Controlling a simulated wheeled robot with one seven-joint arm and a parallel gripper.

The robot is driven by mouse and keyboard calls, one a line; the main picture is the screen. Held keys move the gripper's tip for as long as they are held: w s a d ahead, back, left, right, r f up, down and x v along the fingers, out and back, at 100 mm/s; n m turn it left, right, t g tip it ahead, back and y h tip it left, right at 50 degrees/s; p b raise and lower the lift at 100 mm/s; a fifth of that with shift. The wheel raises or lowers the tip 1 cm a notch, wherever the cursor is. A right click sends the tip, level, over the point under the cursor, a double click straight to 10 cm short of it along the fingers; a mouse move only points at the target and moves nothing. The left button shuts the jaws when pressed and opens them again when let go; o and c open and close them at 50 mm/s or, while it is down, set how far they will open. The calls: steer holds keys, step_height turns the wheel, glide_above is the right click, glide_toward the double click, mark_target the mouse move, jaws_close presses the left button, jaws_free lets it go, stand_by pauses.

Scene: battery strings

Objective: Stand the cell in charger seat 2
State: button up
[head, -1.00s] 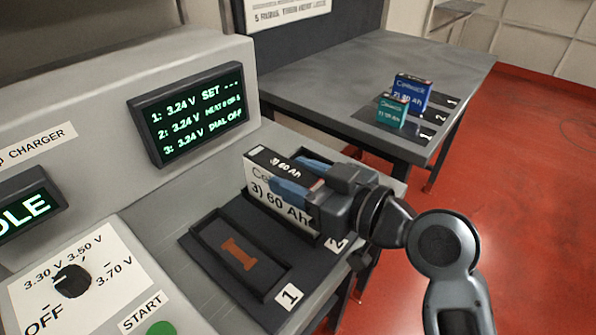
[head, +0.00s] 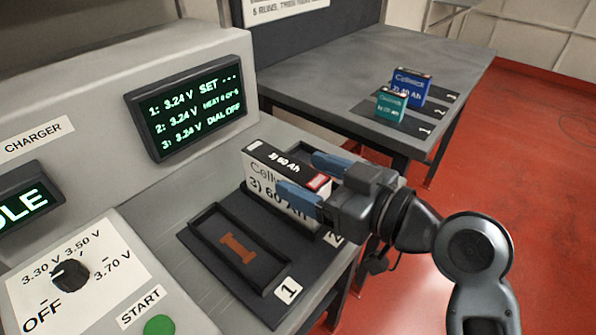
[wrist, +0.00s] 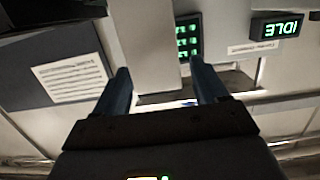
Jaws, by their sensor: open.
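The white cell with a black top, marked "3) 60 Ah" (head: 262,178), stands upright in charger seat 2, beside the empty seat 1 (head: 205,232). The tag "2" (head: 333,239) shows at the seat's near end. My gripper (head: 310,178) is open at the cell's right end, with one blue finger on the near side and the other beyond it. I cannot tell whether the fingers touch the cell. The cell's base is hidden by the seat walls.
The charger display (head: 190,105) stands behind the seats. The dial (head: 70,274) and green START button (head: 160,326) are at lower left. A grey table (head: 340,75) at the back holds a blue cell (head: 411,86) and a teal cell (head: 391,105).

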steer(key=v, duration=0.9)
steer(key=shift+b, duration=0.45)
steer(key=shift+d, duration=0.1)
steer(key=s+d+f+m+t+h, duration=0.4)
steer(key=s+d+f+m+h, duration=0.55)
steer(key=s+f, duration=0.4)
steer(key=s+d+r+h, duration=0.1)
steer(key=s+d, duration=0.1)
steer(key=s, duration=0.6)
steer(key=s+d+r+h, duration=0.1)
steer(key=s+d+h, duration=0.1)
steer(key=s, duration=0.6)
steer(key=shift+s+r+m+t, duration=0.2)
steer(key=shift+s+m+t, duration=0.1)
steer(key=shift+m+t, duration=0.15)
steer(key=shift+a, duration=0.1)
